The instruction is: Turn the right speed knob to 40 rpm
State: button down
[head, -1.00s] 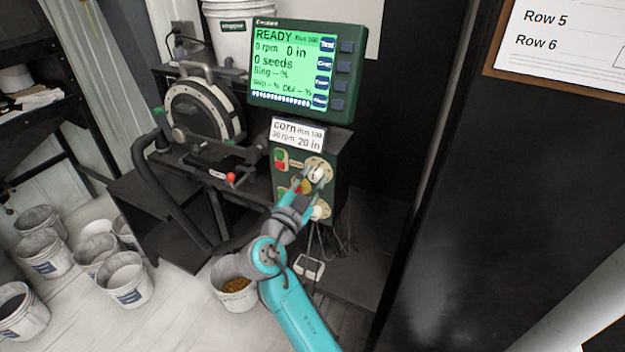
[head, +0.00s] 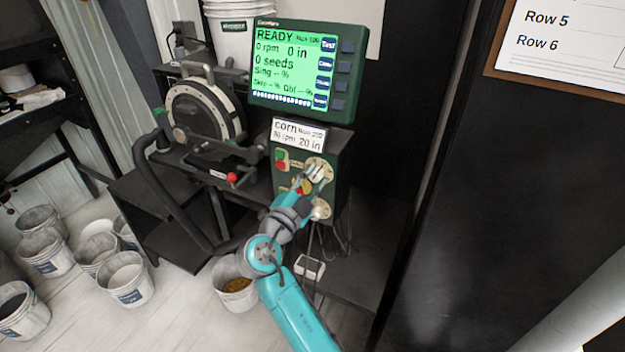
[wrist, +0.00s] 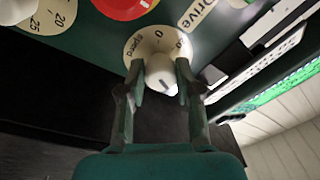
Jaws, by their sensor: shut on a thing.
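The white speed knob (head: 316,172) sits at the upper right of the green control panel, on a cream dial. In the wrist view the knob (wrist: 161,74) stands between the two fingers of my gripper (wrist: 160,90), which is shut on it. The dial (wrist: 146,45) there shows 0 at its top edge, and a dark mark is on the knob's face; the numbers near that mark are hidden. In the head view my gripper (head: 318,180) reaches the panel from below. The screen (head: 292,67) reads READY, 0 rpm, 0 in.
A second white knob (head: 321,209) sits lower on the panel, and a red stop button (wrist: 130,4) lies close to the gripped dial. A green and red switch (head: 280,159) is at the panel's left. A card (head: 298,134) reads corn, 20 in. Several buckets stand on the floor.

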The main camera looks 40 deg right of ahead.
jog(key=c, duration=0.8)
grip_release()
jog(key=v, duration=1.2)
